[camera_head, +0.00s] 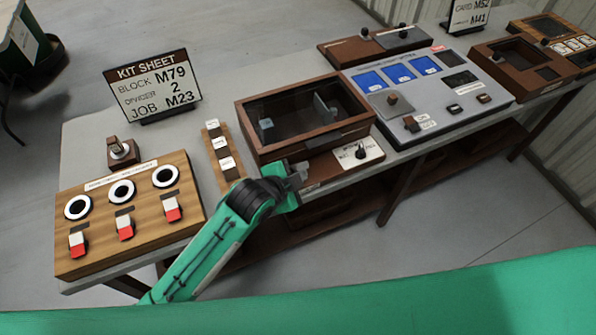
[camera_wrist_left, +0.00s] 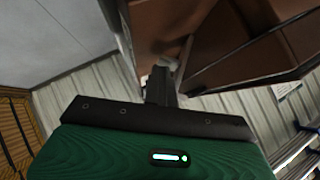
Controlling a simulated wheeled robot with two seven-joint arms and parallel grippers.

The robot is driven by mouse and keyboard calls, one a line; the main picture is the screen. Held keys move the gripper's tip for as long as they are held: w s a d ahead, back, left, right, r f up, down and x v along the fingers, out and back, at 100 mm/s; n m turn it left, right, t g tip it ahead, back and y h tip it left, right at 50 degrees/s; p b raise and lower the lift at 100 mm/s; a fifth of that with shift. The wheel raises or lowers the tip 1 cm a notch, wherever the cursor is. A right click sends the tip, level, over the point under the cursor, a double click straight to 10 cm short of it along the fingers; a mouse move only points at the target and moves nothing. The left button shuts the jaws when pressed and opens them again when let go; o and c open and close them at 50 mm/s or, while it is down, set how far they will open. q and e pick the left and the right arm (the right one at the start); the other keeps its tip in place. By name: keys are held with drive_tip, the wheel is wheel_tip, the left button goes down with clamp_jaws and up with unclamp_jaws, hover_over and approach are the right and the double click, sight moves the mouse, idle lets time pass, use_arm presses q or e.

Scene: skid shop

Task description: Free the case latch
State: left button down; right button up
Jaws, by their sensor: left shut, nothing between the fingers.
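The case (camera_head: 305,115) is a brown wooden box with a dark glazed top, standing at the middle of the bench in the head view. My left gripper (camera_head: 301,172) is shut and empty at the case's lower front edge. In the left wrist view the left gripper (camera_wrist_left: 172,75) points at brown wooden faces (camera_wrist_left: 165,25) with a thin pale piece (camera_wrist_left: 186,52) close by its tips. I cannot tell whether that piece is the latch or whether the fingers touch it. My right gripper is not in view.
A wooden panel (camera_head: 130,225) with three white-ringed holes and red-white switches lies left. A kit sheet sign (camera_head: 152,85) stands behind it. A small board with a black knob (camera_head: 361,152) sits before the case. A grey panel (camera_head: 440,115) with blue windows is right.

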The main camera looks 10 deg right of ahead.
use_arm(q)
drive_tip(key=shift+a+f+p, duration=0.25)
drive_tip(key=shift+f+p, duration=0.05)
drive_tip(key=shift+p, duration=0.1)
drive_tip(key=shift+s+f, duration=0.1)
drive_tip(key=shift+f, duration=0.3)
drive_tip(key=v, duration=1.4)
drive_tip(key=shift+s+d+r+b, duration=0.2)
drive_tip(key=shift+d+b, duration=0.2)
drive_tip(key=shift+b, duration=0.05)
